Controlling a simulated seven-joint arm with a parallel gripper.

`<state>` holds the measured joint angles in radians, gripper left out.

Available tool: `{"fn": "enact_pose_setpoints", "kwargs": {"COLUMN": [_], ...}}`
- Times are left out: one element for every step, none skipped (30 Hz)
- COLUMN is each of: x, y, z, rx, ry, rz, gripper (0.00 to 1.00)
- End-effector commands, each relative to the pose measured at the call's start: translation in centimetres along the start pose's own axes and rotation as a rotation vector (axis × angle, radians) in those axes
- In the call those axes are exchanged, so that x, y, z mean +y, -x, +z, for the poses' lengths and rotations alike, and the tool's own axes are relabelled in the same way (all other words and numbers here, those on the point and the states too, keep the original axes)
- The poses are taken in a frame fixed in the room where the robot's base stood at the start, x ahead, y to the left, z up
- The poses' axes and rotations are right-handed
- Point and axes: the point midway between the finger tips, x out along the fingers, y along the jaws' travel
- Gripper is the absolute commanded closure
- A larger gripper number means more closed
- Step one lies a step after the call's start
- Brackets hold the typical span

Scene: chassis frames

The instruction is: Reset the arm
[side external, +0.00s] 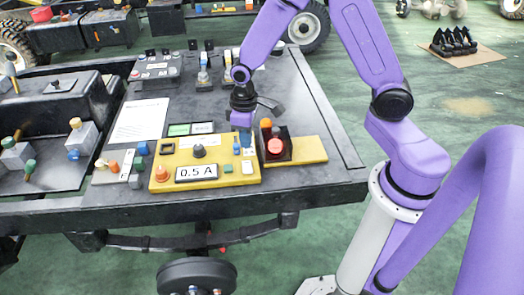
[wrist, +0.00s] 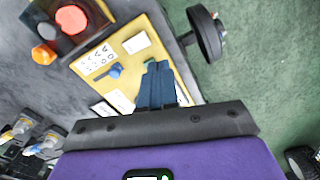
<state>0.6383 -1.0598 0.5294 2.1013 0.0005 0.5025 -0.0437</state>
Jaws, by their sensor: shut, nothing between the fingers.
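My purple arm reaches in from the right. My gripper (side external: 241,121) is over the back right part of the yellow control panel (side external: 208,184). In the wrist view the blue fingers of my gripper (wrist: 157,68) are together, with nothing between them. They overlap the yellow panel (wrist: 134,64) in that view. I cannot tell whether the fingertips touch it. The panel carries a "0.5 A" display (side external: 196,173), an orange knob (side external: 162,173), a black knob (side external: 199,151) and small blue parts.
A dark box with a red button (side external: 275,146) stands just right of my gripper, on a yellow plate (side external: 310,150). A white sheet (side external: 140,120) lies at the left. More switch boxes (side external: 158,69) stand behind. The dark bench edge (side external: 335,186) is close by, with open green floor beyond.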

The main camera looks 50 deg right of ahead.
Motion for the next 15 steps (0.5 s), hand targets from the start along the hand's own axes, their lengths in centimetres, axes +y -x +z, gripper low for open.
{"fn": "enact_pose_setpoints", "kwargs": {"x": [-1.6,-2.4,-3.5,-4.2,-4.9,-5.8,-6.5,-7.1,-7.8,-8.3,-8.8,-9.3,-9.6,-9.9,-10.2], "y": [1.8,2.6,3.6,4.4,5.1,6.1,6.8,7.4,8.2,8.8,9.4,10.1,10.6,11.0,11.6], "z": [0.9,1.6,2.5,3.2,4.0,5.1,5.9,6.8,8.1,9.0,10.0,11.3,12.4,13.4,14.7], "rx": [0.009,0.010,0.012,0.012,0.013,0.014,0.015,0.016,0.016,0.017,0.018,0.019,0.020,0.020,0.021], "ry": [0.050,0.076,0.111,0.137,0.163,0.199,0.225,0.252,0.287,0.313,0.340,0.376,0.402,0.428,0.461], "rz": [0.000,-0.001,-0.001,-0.002,-0.002,-0.003,-0.004,-0.004,-0.005,-0.006,-0.006,-0.007,-0.008,-0.009,-0.010], "gripper": [1.00,1.00,1.00,1.00,1.00,1.00,1.00,1.00,1.00,1.00,1.00,1.00,1.00,1.00,1.00]}}
